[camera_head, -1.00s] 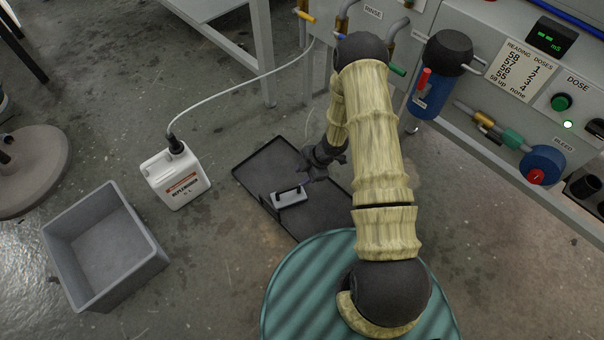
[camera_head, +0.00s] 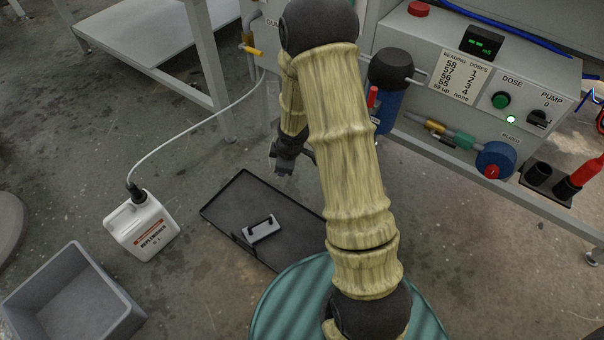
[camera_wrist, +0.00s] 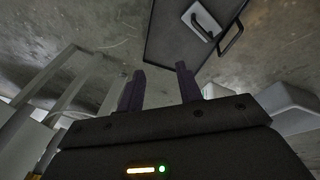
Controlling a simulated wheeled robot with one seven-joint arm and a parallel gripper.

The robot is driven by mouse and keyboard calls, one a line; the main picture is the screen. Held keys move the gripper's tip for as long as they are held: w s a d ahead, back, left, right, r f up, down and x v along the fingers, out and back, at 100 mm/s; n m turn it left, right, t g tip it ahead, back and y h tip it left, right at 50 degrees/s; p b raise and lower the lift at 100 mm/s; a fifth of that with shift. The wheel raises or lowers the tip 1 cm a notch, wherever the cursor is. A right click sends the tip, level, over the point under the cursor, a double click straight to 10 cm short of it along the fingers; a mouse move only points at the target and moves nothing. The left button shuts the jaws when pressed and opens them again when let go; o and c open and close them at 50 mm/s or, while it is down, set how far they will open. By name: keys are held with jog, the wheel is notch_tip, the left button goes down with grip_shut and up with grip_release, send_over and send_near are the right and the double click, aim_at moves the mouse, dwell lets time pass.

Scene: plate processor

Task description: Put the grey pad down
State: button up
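The grey pad (camera_head: 262,230), a small light block with a dark handle on top, lies in the black tray (camera_head: 228,200) on the floor. In the wrist view the pad (camera_wrist: 203,18) shows at the top, inside the tray (camera_wrist: 165,50). My gripper (camera_head: 282,163) is above and beyond the tray's far edge in the head view, clear of the pad. In the wrist view my gripper's two dark fingers (camera_wrist: 161,84) stand apart with nothing between them. The pad's underside is hidden.
A white replenisher jug (camera_head: 143,228) with a hose stands left of the tray. A grey bin (camera_head: 72,300) is at the lower left. A green ribbed drum top (camera_head: 290,300) is beside the tray's near end. The processor panel (camera_head: 480,100) is at the upper right.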

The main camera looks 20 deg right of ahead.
jog(key=s+r+m+g, duration=0.1)
jog(key=s+r+m, duration=1.1)
jog(key=s+r, duration=0.5)
jog(key=shift+a+m+h, duration=0.2)
jog(key=shift+m+h, duration=0.1)
jog(key=shift+h, duration=0.1)
jog(key=w+r+p+v, duration=0.1)
jog(key=w+p+v, duration=0.2)
jog(key=p+v, duration=1.4)
jog(key=w+p+v, duration=0.4)
jog(key=p+v, duration=1.3)
jog(key=p, duration=0.1)
jog(key=w+r+p+v, duration=0.1)
jog(key=w+p+v, duration=0.3)
jog(key=p+v, duration=1.3)
jog(key=shift+w+r, duration=0.25)
jog(key=shift+f, duration=0.1)
